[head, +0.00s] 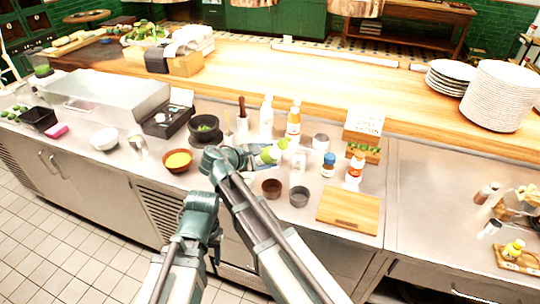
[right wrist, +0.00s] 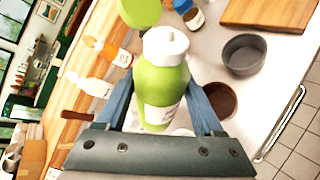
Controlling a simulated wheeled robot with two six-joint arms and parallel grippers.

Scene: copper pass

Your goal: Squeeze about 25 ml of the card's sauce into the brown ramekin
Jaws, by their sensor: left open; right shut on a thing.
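The brown ramekin (head: 271,188) stands on the steel counter, left of a grey ramekin (head: 299,196); it also shows in the right wrist view (right wrist: 221,100). My right gripper (head: 252,157) is shut on a green squeeze bottle (head: 268,155) with a pale label and white cap, seen close in the right wrist view (right wrist: 161,80). The bottle is behind the brown ramekin, not over it. My left gripper (head: 213,243) is open, low in front of the counter. A white card (head: 364,121) stands at the back; its text is too small to read.
An orange bottle (head: 293,122), a white bottle (head: 266,113), a blue-capped jar (head: 328,165) and a red-labelled bottle (head: 355,165) stand around. A wooden board (head: 349,211) lies right. A yellow-filled bowl (head: 178,161) and mortar (head: 205,130) stand left.

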